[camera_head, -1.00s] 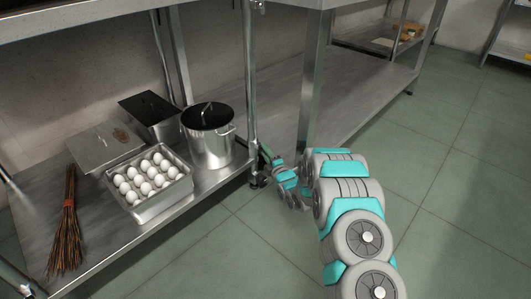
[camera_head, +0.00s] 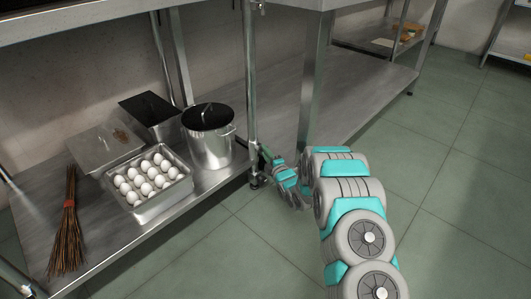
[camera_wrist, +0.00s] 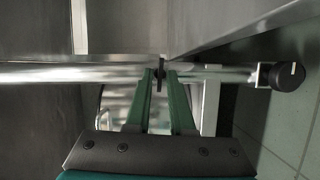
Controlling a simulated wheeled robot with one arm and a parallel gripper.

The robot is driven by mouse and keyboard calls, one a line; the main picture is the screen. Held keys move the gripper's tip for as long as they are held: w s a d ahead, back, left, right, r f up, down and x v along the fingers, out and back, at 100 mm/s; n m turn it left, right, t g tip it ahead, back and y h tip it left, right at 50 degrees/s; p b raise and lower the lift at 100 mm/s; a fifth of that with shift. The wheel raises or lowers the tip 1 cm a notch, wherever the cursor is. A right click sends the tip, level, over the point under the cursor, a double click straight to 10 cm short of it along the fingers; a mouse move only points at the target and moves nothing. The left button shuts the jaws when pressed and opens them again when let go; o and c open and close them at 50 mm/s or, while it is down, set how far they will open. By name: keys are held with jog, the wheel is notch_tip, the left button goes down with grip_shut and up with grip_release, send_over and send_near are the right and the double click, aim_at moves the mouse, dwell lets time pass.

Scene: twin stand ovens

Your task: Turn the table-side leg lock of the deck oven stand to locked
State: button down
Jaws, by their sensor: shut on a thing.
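The near leg of the oven stand (camera_head: 251,95) is a shiny steel tube at the front corner of the shelf. In the wrist view the leg (camera_wrist: 90,73) runs across the picture. The leg lock (camera_wrist: 160,68) shows as a small dark lever on the tube, between the fingertips. My gripper (camera_wrist: 160,76) has two green fingers, shut on this lever. In the head view my gripper (camera_head: 266,154) reaches the leg low down, just right of the shelf corner. The lock is too small there to read its position.
A steel pot (camera_head: 208,145), an egg tray (camera_head: 165,203) and a broom (camera_head: 68,230) are on the low shelf. A steel table leg (camera_head: 312,85) stands close behind my wrist. A black round end piece (camera_wrist: 288,76) shows at right. The floor at right is clear.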

jog(key=m+g+p, duration=0.2)
jog(key=m+p, duration=0.1)
jog(key=p, duration=0.1)
jog(key=m+g+y+p, duration=0.1)
jog(key=m+g+p, duration=0.1)
jog(key=m+p, duration=0.2)
jog(key=r+m+g+p, duration=0.1)
jog(key=m+g+p, duration=0.1)
jog(key=m+p, duration=0.2)
jog(key=shift+w+d+p, duration=0.3)
jog(key=shift+p, duration=0.8)
jog(key=shift+f+m, duration=0.1)
jog(key=shift+m, duration=0.3)
jog(key=c, duration=0.8)
grip_release()
jog(key=shift+a, duration=0.1)
jog(key=shift+v, duration=3.9)
